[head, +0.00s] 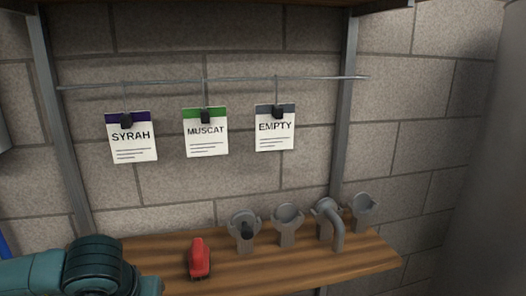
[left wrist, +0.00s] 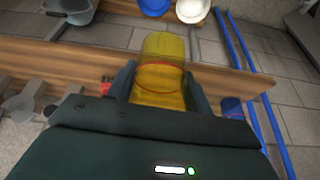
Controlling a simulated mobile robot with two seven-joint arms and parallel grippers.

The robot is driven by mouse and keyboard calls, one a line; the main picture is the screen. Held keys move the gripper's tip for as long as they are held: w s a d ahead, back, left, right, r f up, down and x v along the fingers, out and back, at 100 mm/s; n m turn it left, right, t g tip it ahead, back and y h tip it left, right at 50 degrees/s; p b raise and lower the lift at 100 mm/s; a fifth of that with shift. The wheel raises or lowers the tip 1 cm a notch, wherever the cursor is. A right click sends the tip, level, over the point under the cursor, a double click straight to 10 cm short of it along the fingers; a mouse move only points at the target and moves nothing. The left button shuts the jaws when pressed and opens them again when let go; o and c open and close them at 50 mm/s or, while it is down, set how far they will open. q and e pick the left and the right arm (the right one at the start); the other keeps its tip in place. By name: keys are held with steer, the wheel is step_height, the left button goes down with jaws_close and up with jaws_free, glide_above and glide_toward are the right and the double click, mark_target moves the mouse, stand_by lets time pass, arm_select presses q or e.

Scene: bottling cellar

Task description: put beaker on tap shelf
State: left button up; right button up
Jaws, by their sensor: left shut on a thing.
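A yellow, partly see-through beaker (left wrist: 163,48) is between the fingers of my left gripper (left wrist: 162,85) in the left wrist view. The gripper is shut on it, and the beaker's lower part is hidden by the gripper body. A wooden shelf (head: 350,265) with grey tap fittings runs along the wall in the head view. A wooden board (left wrist: 60,56) shows behind the beaker in the left wrist view; whether they touch I cannot tell. Part of my left arm shows at the lower left of the head view, without its fingers. My right gripper is in neither view.
On the shelf are a red object (head: 199,259) and several grey fittings (head: 285,228), one a bent spout (head: 333,222). Cards read SYRAH (head: 131,140), MUSCAT (head: 206,135) and EMPTY (head: 275,130). Blue poles (left wrist: 250,75) stand right in the wrist view.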

arm_select(q)
steer(key=shift+s+d+f+m+h+p, duration=0.3)
steer(key=shift+s+d+f+m, duration=0.25)
steer(key=shift+s+d+m, duration=0.2)
steer(key=shift+s+d+f, duration=0.1)
steer(key=shift+d+f, duration=0.15)
steer(key=shift+f, duration=0.1)
